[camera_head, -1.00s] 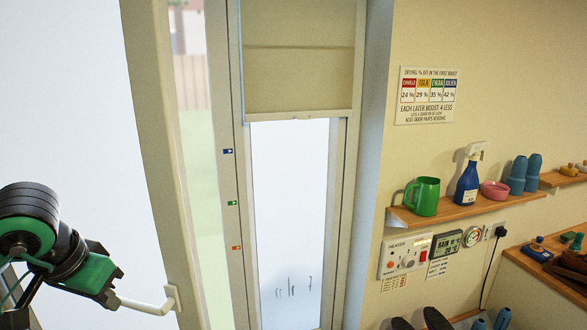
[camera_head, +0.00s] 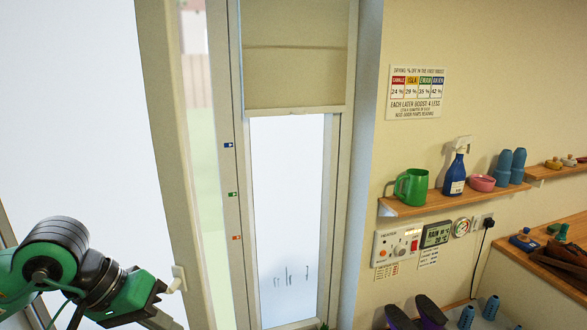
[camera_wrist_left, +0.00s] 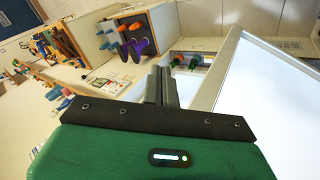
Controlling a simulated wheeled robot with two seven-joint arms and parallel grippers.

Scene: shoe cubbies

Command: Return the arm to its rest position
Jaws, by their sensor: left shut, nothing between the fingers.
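My left arm comes in from the lower left in the head view. Its green and black gripper (camera_head: 168,320) points down and right near the bottom edge, and its fingertips are partly cut off or hard to see. In the left wrist view my left gripper's dark fingers (camera_wrist_left: 161,84) are together with nothing between them. A white door handle (camera_head: 178,279) is just above and behind the gripper in the head view. The gripper looks apart from it. My right gripper is in neither view.
An open pale door edge (camera_head: 165,140) stands close beside my left arm. A window with a half-lowered blind (camera_head: 297,60) is behind it. To the right, a wall shelf (camera_head: 420,207) holds a green mug (camera_head: 412,187) and a blue spray bottle (camera_head: 455,176). A wooden bench (camera_head: 530,265) is lower right.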

